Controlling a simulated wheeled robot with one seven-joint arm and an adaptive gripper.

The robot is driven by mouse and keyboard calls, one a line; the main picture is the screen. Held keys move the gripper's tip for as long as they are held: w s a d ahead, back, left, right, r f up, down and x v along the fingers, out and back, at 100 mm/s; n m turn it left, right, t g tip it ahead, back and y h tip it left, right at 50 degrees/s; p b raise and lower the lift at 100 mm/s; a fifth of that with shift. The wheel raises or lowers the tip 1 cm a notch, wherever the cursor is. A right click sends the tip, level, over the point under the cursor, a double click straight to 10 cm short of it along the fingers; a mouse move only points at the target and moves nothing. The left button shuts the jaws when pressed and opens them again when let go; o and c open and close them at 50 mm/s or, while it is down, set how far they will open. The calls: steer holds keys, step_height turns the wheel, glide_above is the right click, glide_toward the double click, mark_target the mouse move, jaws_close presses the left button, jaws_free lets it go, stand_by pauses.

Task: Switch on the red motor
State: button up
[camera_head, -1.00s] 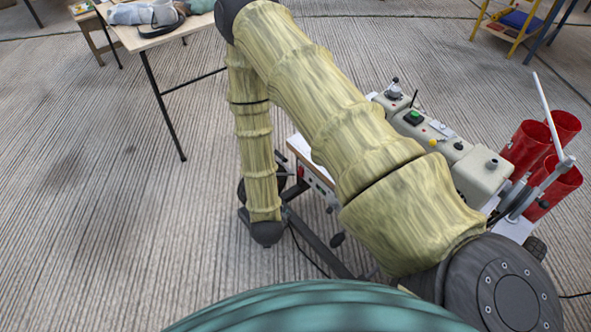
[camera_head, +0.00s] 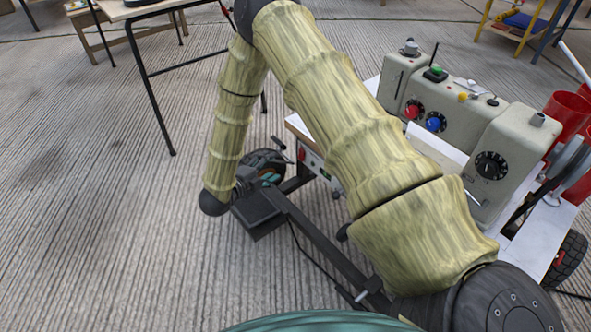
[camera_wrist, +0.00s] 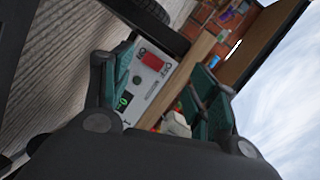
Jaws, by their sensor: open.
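A red switch (camera_head: 302,154) sits on the pale front panel (camera_head: 311,165) of a wheeled machine. In the wrist view, the same panel (camera_wrist: 156,84) shows tilted, with the red switch (camera_wrist: 152,61) at its upper part. A green lit switch (camera_wrist: 124,100) and a dark round knob (camera_wrist: 137,80) are lower on it. My gripper (camera_wrist: 163,66) is open and empty, its two teal fingers on either side of the panel in the picture. In the head view my gripper (camera_head: 270,180) is low beside the machine's front, apart from the panel. The motor itself cannot be made out.
Grey control boxes (camera_head: 458,122) with dials and red and blue knobs stand on the machine's top. Red cylinders (camera_head: 567,118) are at its right. A dark frame bar (camera_head: 315,230) runs low by my arm. A table (camera_head: 150,8) stands at back left; the left floor is clear.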

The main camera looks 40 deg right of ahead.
mark_target(300, 155)
steer(key=d+f+m+g+b, duration=0.1)
steer(key=d+m+b, duration=0.1)
steer(key=d+b, duration=0.1)
steer(key=d+m+g+h+b, duration=0.1)
steer(key=d+m+b, duration=0.1)
steer(key=d+b, duration=0.1)
steer(key=w+d+f+m+g+h+b, duration=0.1)
steer(key=d+m+b, duration=0.1)
steer(key=d+b, duration=0.1)
steer(key=shift+d+f+g+b, duration=0.3)
steer(key=shift+d+g+b, duration=0.1)
steer(key=shift+b, duration=0.05)
steer(key=shift+d, duration=0.7)
steer(key=c, duration=1)
